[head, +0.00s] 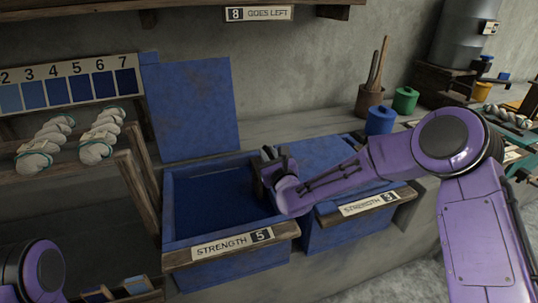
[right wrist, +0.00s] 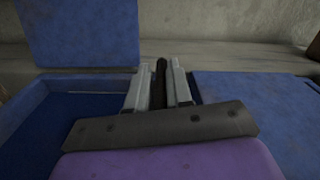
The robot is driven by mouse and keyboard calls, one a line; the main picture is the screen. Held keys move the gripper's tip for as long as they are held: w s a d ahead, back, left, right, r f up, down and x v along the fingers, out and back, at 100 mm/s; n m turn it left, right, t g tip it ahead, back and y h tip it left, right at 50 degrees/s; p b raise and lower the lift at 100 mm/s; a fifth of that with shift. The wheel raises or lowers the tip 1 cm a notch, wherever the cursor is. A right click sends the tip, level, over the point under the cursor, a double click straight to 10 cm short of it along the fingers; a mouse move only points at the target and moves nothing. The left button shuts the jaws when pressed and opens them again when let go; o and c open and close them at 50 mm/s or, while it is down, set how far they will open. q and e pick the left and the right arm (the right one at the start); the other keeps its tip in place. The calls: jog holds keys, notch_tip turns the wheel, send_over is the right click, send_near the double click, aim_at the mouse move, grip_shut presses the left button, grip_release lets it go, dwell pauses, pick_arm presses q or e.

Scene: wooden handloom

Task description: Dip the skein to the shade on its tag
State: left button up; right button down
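Two white twisted skeins with green ties, a left one (head: 45,146) and a right one (head: 101,136), lie on the left shelf. No shade tag is readable on them. The vat marked STRENGTH 5 (head: 168,215) is open, with dark blue liquid inside. Its blue lid (head: 191,108) stands upright behind it. My right gripper (head: 268,158) is at this vat's right side, by the neighbouring vat. In the right wrist view its fingers (right wrist: 160,85) point toward the wall with a dark strip between them; I cannot tell whether they grip it. My left gripper is out of view.
A covered blue vat (head: 322,150), its STRENGTH number perhaps 3, adjoins on the right. A shade card (head: 70,86) shows blues up to 7. A blue pot (head: 380,121), green pot (head: 405,100) and brown stick holder (head: 369,100) stand behind. A sign reads 8 GOES LEFT (head: 258,14).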

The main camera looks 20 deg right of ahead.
jog(key=shift+d+f+b, duration=0.1)
jog(key=shift+f+b, duration=1.95)
jog(key=shift+f, duration=0.35)
jog(key=shift+r, duration=0.15)
jog(key=c, duration=1.1)
grip_release()
jog(key=shift+d, duration=0.1)
jog(key=shift+s, duration=0.3)
jog(key=s, duration=1)
jog(key=shift+d, duration=0.2)
